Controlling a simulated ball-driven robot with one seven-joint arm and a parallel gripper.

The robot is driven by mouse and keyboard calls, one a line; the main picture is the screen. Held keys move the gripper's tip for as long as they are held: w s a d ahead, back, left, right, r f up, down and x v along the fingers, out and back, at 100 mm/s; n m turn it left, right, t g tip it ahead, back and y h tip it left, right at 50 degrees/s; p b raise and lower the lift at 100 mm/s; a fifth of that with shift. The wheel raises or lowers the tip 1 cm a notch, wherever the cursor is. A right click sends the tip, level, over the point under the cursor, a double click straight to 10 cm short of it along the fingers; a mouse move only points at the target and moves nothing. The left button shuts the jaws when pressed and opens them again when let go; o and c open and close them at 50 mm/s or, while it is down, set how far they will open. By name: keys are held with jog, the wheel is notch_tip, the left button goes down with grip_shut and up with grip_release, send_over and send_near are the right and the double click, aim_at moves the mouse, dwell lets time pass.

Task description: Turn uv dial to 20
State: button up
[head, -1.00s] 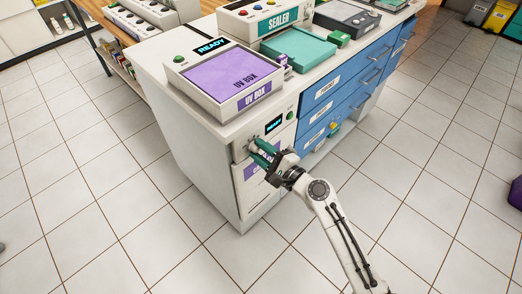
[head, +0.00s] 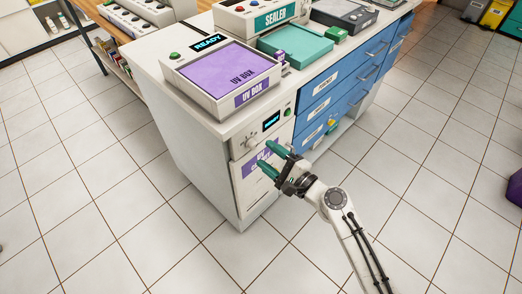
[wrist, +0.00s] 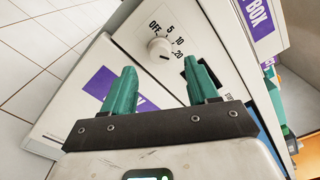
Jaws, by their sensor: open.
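The UV dial (wrist: 160,49) is a round white knob on the white control panel, with OFF, 5, 10 and 20 printed around it. Its small dark mark appears to lie on the side facing the 20. In the head view the dial (head: 251,143) is small, below the UV box (head: 222,78), left of the panel's display (head: 271,121). My gripper (head: 267,155) has green fingers, open and empty, in front of the panel and apart from the dial. In the wrist view the fingers (wrist: 160,66) frame the dial from below, left and right.
A green button (head: 287,112) sits right of the display. A purple-labelled front (head: 250,190) is below the panel. Blue drawers (head: 335,95) stand to the right, with a sealer (head: 262,16) on the counter.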

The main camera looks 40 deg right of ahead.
jog(key=s+b, duration=0.1)
jog(key=s, duration=0.5)
jog(key=shift+s, duration=0.25)
jog(key=shift+d, duration=0.1)
